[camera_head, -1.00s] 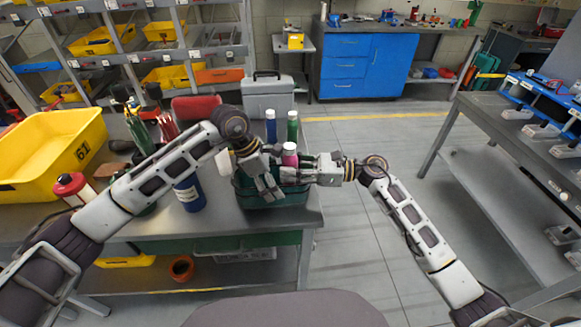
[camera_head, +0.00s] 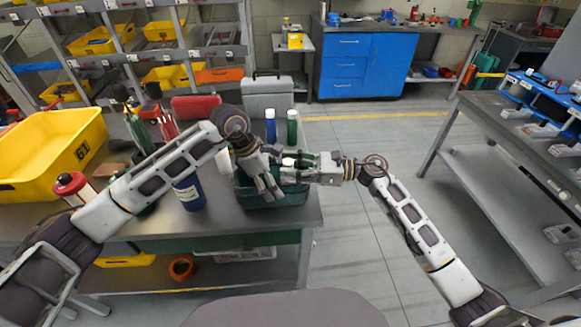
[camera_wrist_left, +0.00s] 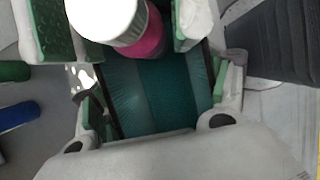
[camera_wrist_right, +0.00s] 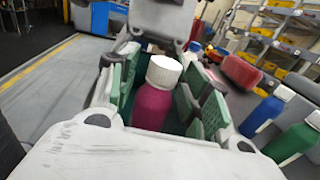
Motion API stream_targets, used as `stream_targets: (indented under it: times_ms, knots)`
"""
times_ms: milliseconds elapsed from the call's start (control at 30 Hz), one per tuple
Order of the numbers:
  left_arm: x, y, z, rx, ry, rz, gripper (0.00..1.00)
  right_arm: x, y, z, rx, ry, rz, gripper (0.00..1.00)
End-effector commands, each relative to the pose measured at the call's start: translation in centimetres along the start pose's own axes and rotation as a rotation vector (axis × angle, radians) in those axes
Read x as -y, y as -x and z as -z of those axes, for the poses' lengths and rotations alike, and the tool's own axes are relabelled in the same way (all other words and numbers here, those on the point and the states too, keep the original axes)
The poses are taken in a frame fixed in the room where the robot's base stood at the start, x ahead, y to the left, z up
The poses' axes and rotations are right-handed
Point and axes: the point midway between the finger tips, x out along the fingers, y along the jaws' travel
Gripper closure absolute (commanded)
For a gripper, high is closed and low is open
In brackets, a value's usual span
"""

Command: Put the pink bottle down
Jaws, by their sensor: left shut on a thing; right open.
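The pink bottle (camera_wrist_right: 152,104) has a white cap and stands roughly upright between the spread fingers of my right gripper (camera_wrist_right: 165,85). In the head view mostly its white cap (camera_head: 289,162) shows, at the dark green tote (camera_head: 285,199); its base is hidden. In the left wrist view the bottle (camera_wrist_left: 152,38) is at the top edge. My right gripper (camera_head: 295,172) is open around the bottle, coming in from the right. My left gripper (camera_head: 268,188) points down and is shut on the tote, whose ribbed inside (camera_wrist_left: 155,90) shows between its fingers.
A blue bottle (camera_head: 270,127) and a green bottle (camera_head: 292,128) stand behind the tote. Another blue bottle (camera_head: 189,193), a red-capped bottle (camera_head: 72,187) and a yellow bin (camera_head: 45,150) stand to the left on the table. Floor right of the table is clear.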

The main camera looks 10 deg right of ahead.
Motion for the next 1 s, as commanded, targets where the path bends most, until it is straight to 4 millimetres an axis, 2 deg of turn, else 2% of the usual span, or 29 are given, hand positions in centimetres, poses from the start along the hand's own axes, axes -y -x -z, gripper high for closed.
stream_targets:
  times_ms: [33,200,1000]
  knots:
    - [0.0,0.1,-0.1,0.004,-0.002,-0.001,0.53,-0.4,-0.1,1.3,-0.019,-0.014,-0.01,0.43]
    - [-0.1,0.1,-0.1,0.004,-0.002,-0.003,0.53,-0.4,-0.1,0.2,-0.018,-0.014,-0.01,0.43]
    - [-0.1,0.1,-0.1,0.001,0.0,-0.002,0.53,-0.1,10.8,-0.5,-0.009,-0.01,-0.003,0.43]
